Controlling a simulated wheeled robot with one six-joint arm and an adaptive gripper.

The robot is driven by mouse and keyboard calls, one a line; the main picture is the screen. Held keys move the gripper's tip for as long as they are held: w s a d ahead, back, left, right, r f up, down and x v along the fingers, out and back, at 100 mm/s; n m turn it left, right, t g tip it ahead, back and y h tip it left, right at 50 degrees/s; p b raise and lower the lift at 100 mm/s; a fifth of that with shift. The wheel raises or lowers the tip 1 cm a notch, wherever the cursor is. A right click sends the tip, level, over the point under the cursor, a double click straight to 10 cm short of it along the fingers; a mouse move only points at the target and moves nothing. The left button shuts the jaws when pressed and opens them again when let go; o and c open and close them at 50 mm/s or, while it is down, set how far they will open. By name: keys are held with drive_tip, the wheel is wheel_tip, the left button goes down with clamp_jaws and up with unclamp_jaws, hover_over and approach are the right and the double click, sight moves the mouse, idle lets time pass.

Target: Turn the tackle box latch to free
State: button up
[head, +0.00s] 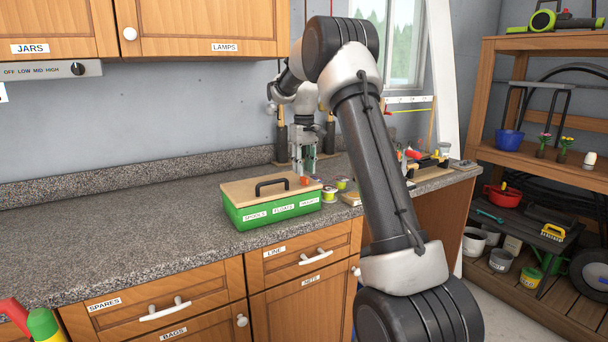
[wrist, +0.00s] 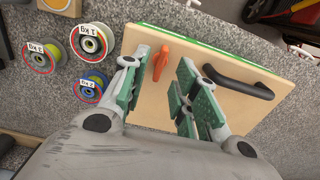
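The tackle box (head: 272,218) stands on the counter, green with a pale wooden lid, a black handle (head: 272,185) and white labels on its front. In the wrist view the latch (wrist: 161,57) is a long orange lever lying on the lid (wrist: 150,106). My gripper (head: 304,160) points down over that end of the lid. In the wrist view its green-padded fingers (wrist: 158,84) are apart, with the latch showing between and just beyond them. I cannot tell whether either finger touches it.
Several line spools (wrist: 91,41) lie beside the box's latch end. Tools and small items (head: 430,158) crowd the counter to the right. The granite counter (head: 120,240) left of the box is clear. Cabinets (head: 205,28) hang above.

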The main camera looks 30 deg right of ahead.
sight(307, 187)
wheel_tip(307, 187, up, 9)
idle(0.6)
drive_tip(key=f, duration=0.4)
drive_tip(key=shift+s+m, duration=0.25)
drive_tip(key=shift+m, duration=0.15)
drive_tip(key=s+a+t, duration=0.1)
drive_tip(key=s+a, duration=0.2)
drive_tip(key=s, duration=1)
drive_tip(key=s+a+t, duration=0.2)
drive_tip(key=s+a, duration=0.1)
drive_tip(key=s, duration=1)
drive_tip(key=s+a+t, duration=0.1)
drive_tip(key=s+a, duration=0.3)
drive_tip(key=s, duration=1)
drive_tip(key=shift+r, duration=0.3)
